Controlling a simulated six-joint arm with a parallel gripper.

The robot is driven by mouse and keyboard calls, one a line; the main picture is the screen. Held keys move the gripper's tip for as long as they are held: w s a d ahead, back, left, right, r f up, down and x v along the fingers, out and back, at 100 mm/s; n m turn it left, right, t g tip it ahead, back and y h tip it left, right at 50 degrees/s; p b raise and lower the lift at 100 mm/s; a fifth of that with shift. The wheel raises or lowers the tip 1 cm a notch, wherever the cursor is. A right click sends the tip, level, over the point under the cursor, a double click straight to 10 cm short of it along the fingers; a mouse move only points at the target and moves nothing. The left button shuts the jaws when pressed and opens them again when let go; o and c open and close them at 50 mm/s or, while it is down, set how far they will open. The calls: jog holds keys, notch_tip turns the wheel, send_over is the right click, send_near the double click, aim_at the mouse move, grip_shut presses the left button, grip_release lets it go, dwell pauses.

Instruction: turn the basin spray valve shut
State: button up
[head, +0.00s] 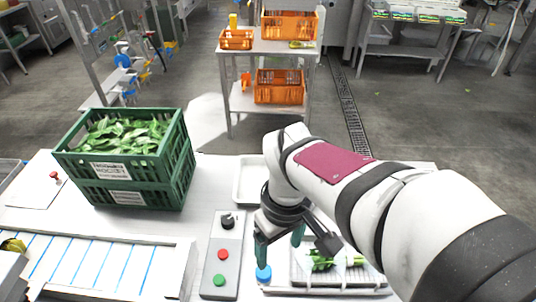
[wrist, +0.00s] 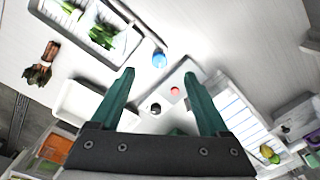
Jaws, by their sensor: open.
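A round blue knob (head: 263,273), which looks like the spray valve, sits on the table at the front left edge of the wash basin (head: 325,291). It also shows in the wrist view (wrist: 159,59), just beyond and between my fingertips. My gripper (head: 280,250) is open and empty, with its two green fingers spread above the table. In the wrist view the gripper (wrist: 159,72) has nothing between its fingers. Leafy greens (head: 322,261) lie in the basin, partly hidden by my arm. Whether water is spraying cannot be told.
A grey control box (head: 234,245) with a black knob (head: 227,221), a red button and a green button stands left of the blue knob. A green crate of leaves (head: 180,185) stands back left. A white tray (wrist: 85,103) and a dark leafy bundle (wrist: 42,65) lie nearby.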

aim_at(264, 272)
jog(key=w+a+f+n, duration=0.2)
jog(key=w+a+n, duration=0.1)
jog(key=a+n, duration=0.1)
jog(key=f, duration=1.5)
jog(key=shift+d+f, duration=0.25)
grip_shut()
